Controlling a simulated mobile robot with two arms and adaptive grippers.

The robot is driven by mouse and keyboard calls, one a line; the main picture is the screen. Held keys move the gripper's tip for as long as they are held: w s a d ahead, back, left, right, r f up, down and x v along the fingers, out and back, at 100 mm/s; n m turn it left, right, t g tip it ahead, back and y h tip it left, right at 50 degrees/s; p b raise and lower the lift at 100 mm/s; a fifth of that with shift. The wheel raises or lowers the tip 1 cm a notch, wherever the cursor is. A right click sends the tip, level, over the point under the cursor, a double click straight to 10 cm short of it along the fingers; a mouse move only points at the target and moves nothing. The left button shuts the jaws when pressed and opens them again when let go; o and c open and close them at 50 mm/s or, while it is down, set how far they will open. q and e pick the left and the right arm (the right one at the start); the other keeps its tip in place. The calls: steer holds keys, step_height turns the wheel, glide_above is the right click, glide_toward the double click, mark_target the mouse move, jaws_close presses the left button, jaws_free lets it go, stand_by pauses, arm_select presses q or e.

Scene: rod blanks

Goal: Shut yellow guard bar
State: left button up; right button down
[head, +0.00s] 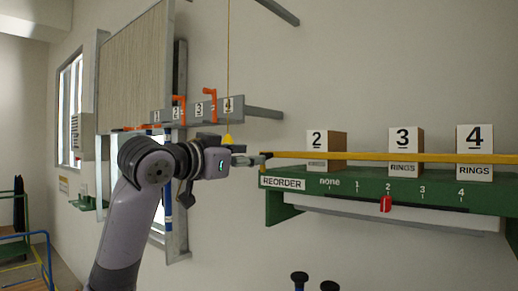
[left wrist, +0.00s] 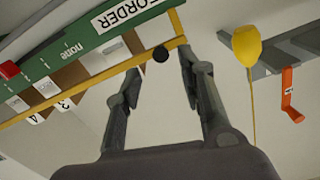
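The yellow guard bar (head: 380,157) runs level along the front of the green shelf (head: 340,184), across the faces of the boxes. My left gripper (head: 263,158) is at the bar's left end, by the REORDER label. In the left wrist view the bar (left wrist: 90,84) reaches to between my left gripper's fingers (left wrist: 160,64). The fingers are apart, with a black knob (left wrist: 160,54) at the bar's end showing between them. I cannot tell whether either finger touches the bar. My right gripper is not clearly seen.
Boxes numbered 2 (head: 317,142), 3 (head: 403,140) and 4 (head: 474,139) stand on the shelf. A red slider (head: 386,204) sits below the 2 mark. A yellow pull weight (head: 228,140) hangs on a cord near my left wrist. Orange hooks (head: 210,92) are on a rail at left.

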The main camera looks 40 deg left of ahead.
arm_select(q)
steer(key=w+p, duration=0.1)
steer(key=w, duration=0.4)
steer(key=shift+s+f, duration=0.1)
jaws_close()
stand_by(0.3)
